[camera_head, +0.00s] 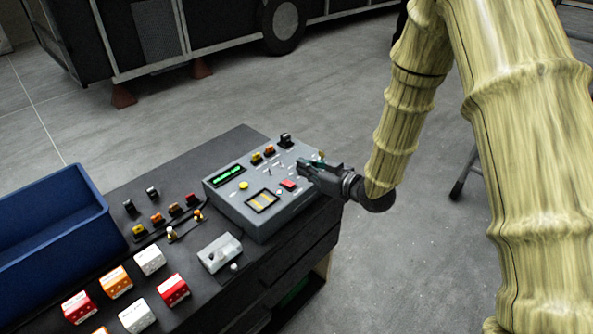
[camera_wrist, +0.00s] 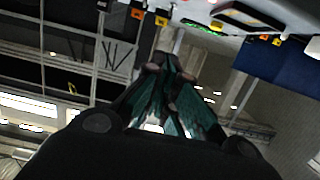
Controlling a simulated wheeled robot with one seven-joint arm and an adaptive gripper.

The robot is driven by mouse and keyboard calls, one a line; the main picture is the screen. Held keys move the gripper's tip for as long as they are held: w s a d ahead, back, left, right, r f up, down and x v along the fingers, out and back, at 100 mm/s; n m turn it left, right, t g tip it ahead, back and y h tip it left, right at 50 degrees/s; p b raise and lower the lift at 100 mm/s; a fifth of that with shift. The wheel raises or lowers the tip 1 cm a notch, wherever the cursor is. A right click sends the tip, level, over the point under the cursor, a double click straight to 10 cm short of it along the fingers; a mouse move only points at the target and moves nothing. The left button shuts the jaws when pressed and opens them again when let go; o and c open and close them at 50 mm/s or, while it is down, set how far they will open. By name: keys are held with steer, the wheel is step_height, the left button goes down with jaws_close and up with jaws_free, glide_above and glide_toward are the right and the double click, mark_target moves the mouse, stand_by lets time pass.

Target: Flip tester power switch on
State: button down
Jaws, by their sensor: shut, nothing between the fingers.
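The tester (camera_head: 228,207) is a grey box on the dark bench top, with a lit green display (camera_head: 228,175), a yellow button (camera_head: 243,185), a red rocker switch (camera_head: 288,185) and small metal toggles. I cannot tell which control is the power switch. My gripper (camera_head: 304,166) is shut and empty at the tester's right edge, beside the red switch; whether it touches the panel is unclear. In the wrist view my shut fingers (camera_wrist: 168,88) point up toward the tester's underside-tilted panel (camera_wrist: 228,14), which shows at the top.
A blue bin (camera_head: 50,235) stands at the bench's left. Red, orange and white blocks (camera_head: 150,260), a small grey box (camera_head: 220,253) and several connectors (camera_head: 158,218) lie left of the tester. A coach (camera_head: 160,30) stands behind. The floor right of the bench is mostly clear.

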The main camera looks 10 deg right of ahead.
steer(key=shift+v, duration=0.95)
steer(key=shift+r, duration=0.15)
steer(key=s+d+f+m+g+h, duration=0.25)
steer(key=s+f, duration=0.55)
steer(key=f, duration=0.4)
steer(key=s+d+f+m+g+h, duration=0.2)
steer(key=s+d+f+m+h, duration=0.15)
steer(key=s+f, duration=0.7)
steer(key=s+d+f+m+g+h, duration=0.1)
steer(key=s+f, duration=0.3)
steer(key=s, duration=0.4)
steer(key=s+d+f+g+h, duration=0.1)
steer(key=s+f+g, duration=0.3)
steer(key=s, duration=0.4)
steer(key=s+d+f+m+g+h, duration=0.1)
steer(key=s+d+f+g+h, duration=0.1)
steer(key=s+f, duration=0.4)
steer(key=shift+s+d+m, duration=0.3)
steer(key=shift+s+d, duration=0.55)
steer(key=shift+s, duration=0.35)
